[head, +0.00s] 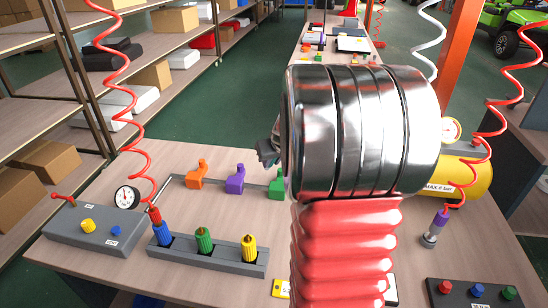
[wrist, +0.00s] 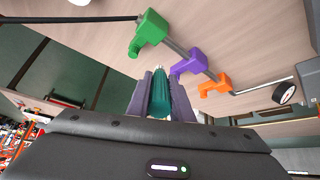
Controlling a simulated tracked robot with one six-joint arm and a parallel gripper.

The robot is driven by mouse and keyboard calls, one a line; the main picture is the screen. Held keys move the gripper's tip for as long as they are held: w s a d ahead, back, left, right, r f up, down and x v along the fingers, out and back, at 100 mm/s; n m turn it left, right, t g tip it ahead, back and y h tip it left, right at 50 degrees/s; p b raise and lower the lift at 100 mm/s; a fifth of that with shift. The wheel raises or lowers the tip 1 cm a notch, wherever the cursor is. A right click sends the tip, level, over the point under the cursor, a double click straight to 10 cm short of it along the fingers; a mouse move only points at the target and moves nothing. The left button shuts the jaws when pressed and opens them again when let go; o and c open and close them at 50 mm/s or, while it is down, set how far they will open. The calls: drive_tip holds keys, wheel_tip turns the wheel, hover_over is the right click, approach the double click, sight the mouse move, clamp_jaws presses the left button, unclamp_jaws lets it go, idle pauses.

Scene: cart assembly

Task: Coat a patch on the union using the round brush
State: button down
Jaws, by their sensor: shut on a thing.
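My gripper (wrist: 158,82) is shut on a teal ribbed cylinder (wrist: 160,98), which looks like the handle of the round brush. A small pale tip shows at its far end; I cannot make out bristles. In the head view my arm hides most of the gripper and what it holds. A thin grey pipe on the table carries an orange fitting (head: 201,174), a purple fitting (head: 235,180) and a green fitting (head: 277,187). They also show in the wrist view, ahead of and apart from the held tool. I cannot tell which part is the union.
A grey rack (head: 225,258) holds blue, green and yellow ribbed handles. A grey box with a gauge (head: 127,197) stands left. A yellow tank (head: 468,180), a purple-topped tool (head: 436,228) and a dark button box (head: 475,293) are at right. Red coiled hoses hang on both sides.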

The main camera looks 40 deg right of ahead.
drive_tip(key=shift+w+a+r, duration=0.1)
drive_tip(key=shift+w+a, duration=0.1)
drive_tip(key=w+a+r+n+y, duration=0.1)
drive_tip(key=w+a, duration=0.3)
drive_tip(key=a, duration=0.7)
drive_tip(key=w+a+r+n+y, duration=0.1)
drive_tip(key=w+a+r+n, duration=0.3)
drive_tip(key=a, duration=0.7)
drive_tip(key=w+a+r+n+y, duration=0.2)
drive_tip(key=w+a, duration=0.4)
drive_tip(key=a, duration=0.6)
drive_tip(key=shift+r, duration=0.35)
drive_tip(key=shift+s, duration=0.15)
